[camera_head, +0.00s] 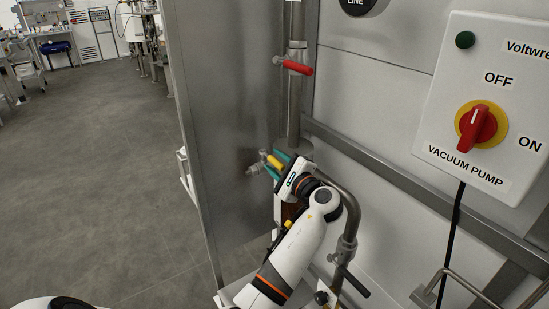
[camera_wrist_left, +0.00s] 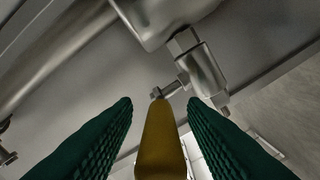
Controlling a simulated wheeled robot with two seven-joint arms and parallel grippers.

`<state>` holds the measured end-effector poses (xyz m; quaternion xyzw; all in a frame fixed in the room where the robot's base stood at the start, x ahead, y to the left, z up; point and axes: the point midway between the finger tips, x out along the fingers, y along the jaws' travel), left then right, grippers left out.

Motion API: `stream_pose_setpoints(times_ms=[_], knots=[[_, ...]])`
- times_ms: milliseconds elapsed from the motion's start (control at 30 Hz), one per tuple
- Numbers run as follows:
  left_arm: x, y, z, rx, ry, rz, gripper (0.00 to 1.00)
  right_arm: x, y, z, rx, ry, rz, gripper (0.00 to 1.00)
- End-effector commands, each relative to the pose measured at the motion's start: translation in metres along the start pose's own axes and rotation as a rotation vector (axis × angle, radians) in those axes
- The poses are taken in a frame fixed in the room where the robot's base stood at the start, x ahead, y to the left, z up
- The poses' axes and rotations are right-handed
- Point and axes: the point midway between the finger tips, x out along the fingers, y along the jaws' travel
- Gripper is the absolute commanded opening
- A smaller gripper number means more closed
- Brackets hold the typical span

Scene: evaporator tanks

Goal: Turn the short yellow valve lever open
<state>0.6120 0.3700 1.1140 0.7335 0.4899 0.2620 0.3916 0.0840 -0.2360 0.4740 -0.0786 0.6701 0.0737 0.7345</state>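The short yellow valve lever (camera_head: 274,161) is on a small metal valve (camera_head: 255,168) beside the steel panel. In the left wrist view the lever (camera_wrist_left: 158,142) points toward the camera from a bolt at the valve. My left gripper (camera_head: 276,164) reaches in from below, with its teal fingers on either side of the lever. In the left wrist view the ribbed fingers (camera_wrist_left: 160,104) stand apart, with a visible gap on each side of the lever. My left gripper is open around it and holds nothing. My right gripper is not in view.
A red lever (camera_head: 298,67) is on the vertical pipe (camera_head: 295,110) above. A bent pipe (camera_head: 350,205) with a dark-handled valve (camera_head: 350,279) runs close to my left arm. The vacuum pump switch box (camera_head: 490,85) is at right. Open floor (camera_head: 110,170) lies left of the panel.

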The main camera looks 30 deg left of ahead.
Motion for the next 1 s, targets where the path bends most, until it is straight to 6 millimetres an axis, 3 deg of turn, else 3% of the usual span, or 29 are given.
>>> stream_pose_setpoints(times_ms=[400, 433, 667, 1000], knots=[[0.0110, -0.0007, 0.0002, 0.000, -0.001, -0.001, 0.39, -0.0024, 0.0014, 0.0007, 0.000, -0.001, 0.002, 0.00], [0.0110, -0.0007, 0.0002, 0.000, -0.001, -0.001, 0.37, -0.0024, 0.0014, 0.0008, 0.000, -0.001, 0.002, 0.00], [0.0108, -0.0007, 0.0001, 0.000, -0.001, -0.001, 0.00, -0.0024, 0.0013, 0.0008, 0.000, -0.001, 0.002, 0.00], [0.0119, 0.0005, 0.0017, 0.000, -0.010, 0.006, 0.00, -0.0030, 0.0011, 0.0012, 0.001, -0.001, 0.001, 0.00]])
